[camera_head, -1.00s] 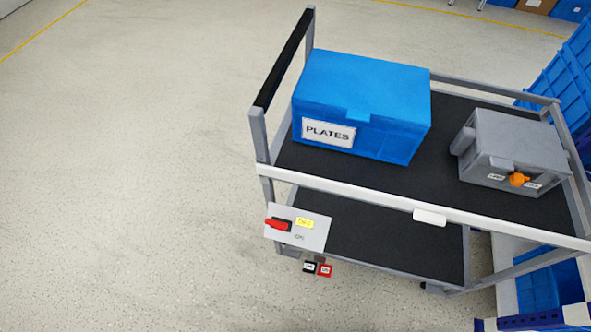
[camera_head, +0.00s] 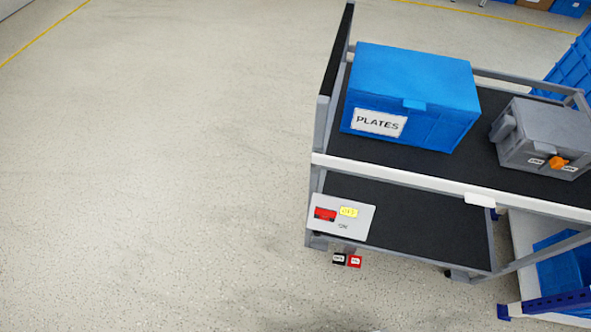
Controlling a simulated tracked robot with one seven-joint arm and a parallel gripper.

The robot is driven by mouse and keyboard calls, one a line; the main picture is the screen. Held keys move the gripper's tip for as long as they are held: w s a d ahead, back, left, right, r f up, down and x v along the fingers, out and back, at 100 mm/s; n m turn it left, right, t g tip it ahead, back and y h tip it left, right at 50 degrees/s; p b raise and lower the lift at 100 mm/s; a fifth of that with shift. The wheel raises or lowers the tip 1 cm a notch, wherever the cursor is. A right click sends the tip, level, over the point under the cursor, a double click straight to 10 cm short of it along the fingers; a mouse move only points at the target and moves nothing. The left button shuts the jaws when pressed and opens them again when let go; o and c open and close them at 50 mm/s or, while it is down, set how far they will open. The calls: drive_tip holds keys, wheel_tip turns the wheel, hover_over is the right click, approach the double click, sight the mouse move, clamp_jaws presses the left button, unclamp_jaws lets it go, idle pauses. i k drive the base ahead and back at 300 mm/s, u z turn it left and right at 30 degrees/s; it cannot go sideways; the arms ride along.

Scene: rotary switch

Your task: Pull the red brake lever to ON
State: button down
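The red brake lever (camera_head: 325,214) sits on the left part of a light grey plate (camera_head: 358,218) on the near left corner of a cart, at lower-shelf height. A yellow label (camera_head: 348,211) reading OFF lies just right of the lever. A plain ON marking (camera_head: 343,226) is below it on the plate. The lever appears short and roughly sideways; its exact angle is too small to tell. My gripper does not show in this view.
The cart's top shelf (camera_head: 420,160) carries a blue PLATES box (camera_head: 412,95) and a grey box (camera_head: 545,135) with an orange knob (camera_head: 558,162). Black and red pedals (camera_head: 347,260) sit low under the plate. Open floor (camera_head: 150,170) lies to the left. Blue shelving stands at right.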

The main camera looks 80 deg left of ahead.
sight(324, 215)
drive_tip(key=u, duration=0.05)
drive_tip(key=k, duration=2.3)
drive_tip(key=u, duration=2)
drive_tip(key=i, duration=1)
drive_tip(key=z, duration=0.05)
